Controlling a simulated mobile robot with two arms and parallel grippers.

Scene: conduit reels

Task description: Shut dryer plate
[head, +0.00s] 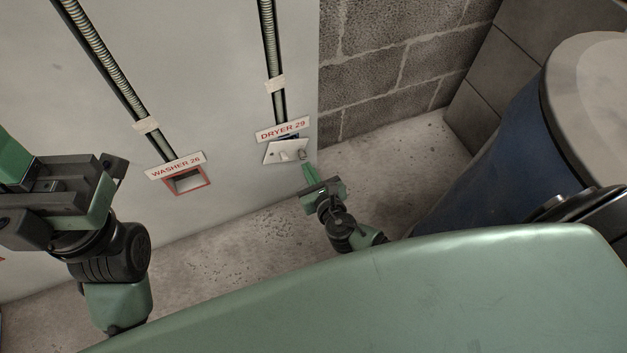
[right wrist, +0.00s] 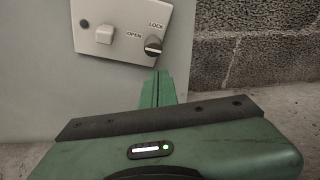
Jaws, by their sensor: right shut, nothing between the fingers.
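The dryer plate (head: 272,155) is a small white plate on the wall just below the DRYER 29 label (head: 283,130). A narrow dark blue strip shows between label and plate, and the plate looks tilted out at its lower edge. In the right wrist view the plate (right wrist: 120,22) carries a square white handle (right wrist: 105,34) and a dark round knob (right wrist: 153,46) by the words OPEN and LOCK. My right gripper (head: 309,171) is shut and empty, fingertips (right wrist: 157,76) just below the knob; I cannot tell whether they touch. My left gripper (head: 20,195) is at the left, its fingers unclear.
A red-framed opening (head: 187,181) sits under the WASHER 26 label (head: 175,165), left of the plate. Ribbed conduits (head: 272,45) run up the wall. A large blue drum (head: 510,150) stands at the right. Bare floor (head: 400,160) lies between wall and drum.

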